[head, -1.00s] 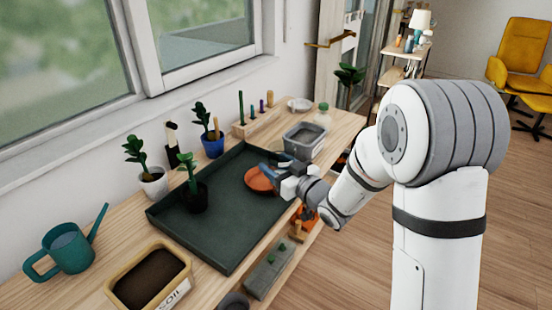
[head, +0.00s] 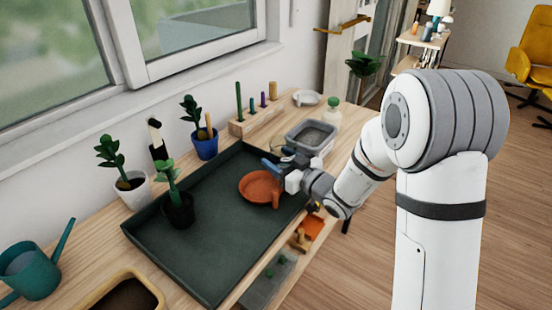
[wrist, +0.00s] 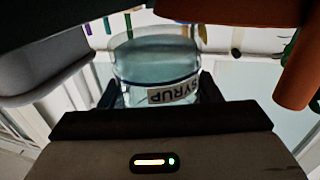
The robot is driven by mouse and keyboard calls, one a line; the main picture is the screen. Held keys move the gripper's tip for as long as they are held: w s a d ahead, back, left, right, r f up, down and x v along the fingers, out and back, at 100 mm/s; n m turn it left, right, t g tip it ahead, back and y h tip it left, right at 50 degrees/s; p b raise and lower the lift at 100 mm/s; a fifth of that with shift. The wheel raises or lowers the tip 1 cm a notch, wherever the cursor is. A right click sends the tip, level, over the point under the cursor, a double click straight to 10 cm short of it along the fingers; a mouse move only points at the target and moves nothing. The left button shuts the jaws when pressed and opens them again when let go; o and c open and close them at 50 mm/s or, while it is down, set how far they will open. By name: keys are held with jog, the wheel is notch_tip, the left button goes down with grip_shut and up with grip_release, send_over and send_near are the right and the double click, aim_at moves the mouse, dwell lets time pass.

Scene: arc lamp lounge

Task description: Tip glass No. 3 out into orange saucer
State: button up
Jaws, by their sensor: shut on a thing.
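The orange saucer (head: 258,187), a shallow round dish with a stub on its near side, lies on the dark green tray (head: 235,235) on the bench. My gripper (head: 272,168) is just beyond and right of it, above the tray's right side. In the wrist view my gripper (wrist: 155,95) is shut on a clear glass (wrist: 150,62) with a blue line and a label reading SYRUP upside down. The wrist picture looks inverted, so the glass seems roughly upright. No number shows on it. An orange part, probably the saucer (wrist: 300,60), shows at the right edge.
A grey bin (head: 312,138) stands close beyond my gripper, with a green-capped bottle (head: 332,113) behind it. A potted plant (head: 180,208) stands on the tray's left part. A wooden tool block (head: 252,122) is at the back. The tray's front half is clear.

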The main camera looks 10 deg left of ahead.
jog(key=n+p, duration=0.1)
jog(key=r+n+p, duration=0.1)
jog(key=shift+w+d+r+h+p, duration=0.3)
jog(key=shift+w+d+h, duration=0.05)
jog(key=shift+d+h, duration=0.05)
jog(key=shift+w+d+r+n+h+p, duration=0.2)
jog(key=shift+d+r+n+h+p, duration=0.2)
jog(key=shift+n+p, duration=0.5)
jog(key=n, duration=0.1)
jog(key=n+h, duration=0.1)
jog(key=shift+w+d+n, duration=0.2)
jog(key=shift+d+n, duration=0.1)
jog(key=shift+d, duration=0.05)
jog(key=shift+f+n+h, duration=0.1)
jog(key=shift+n+h, duration=0.3)
jog(key=shift+w+d+f+n+h, duration=0.1)
jog(key=shift+f+n+h, duration=0.1)
jog(key=shift+n+h, duration=0.15)
jog(key=shift+d+f+b, duration=0.1)
jog(key=shift+b, duration=0.85)
